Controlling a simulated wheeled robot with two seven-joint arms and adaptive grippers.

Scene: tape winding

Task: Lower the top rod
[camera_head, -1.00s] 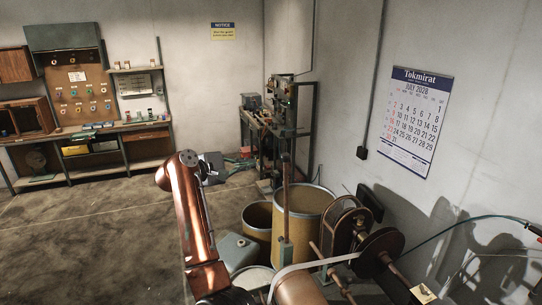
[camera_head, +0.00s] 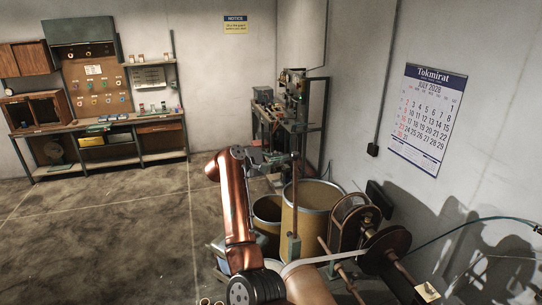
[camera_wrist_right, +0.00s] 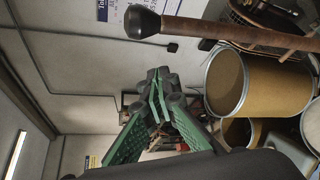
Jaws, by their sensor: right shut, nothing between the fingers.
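The upright brown rod (camera_head: 296,195) stands in front of the yellow barrel, its foot in a green holder (camera_head: 294,247). In the right wrist view, which is turned on its side, the rod (camera_wrist_right: 225,32) runs across the top and ends in a black knob (camera_wrist_right: 142,22). My right gripper (camera_head: 284,158) is at the height of the rod's upper end, just left of it in the head view. Its green fingers (camera_wrist_right: 157,98) are shut and empty, and the wrist view shows them apart from the rod. My left gripper is not in view.
A yellow barrel (camera_head: 312,222) and a smaller brown drum (camera_head: 267,211) stand behind the rod. A dark reel (camera_head: 386,250) and a pale strip (camera_head: 312,261) are at lower right. A workbench (camera_head: 95,130) is far left. The floor at left is clear.

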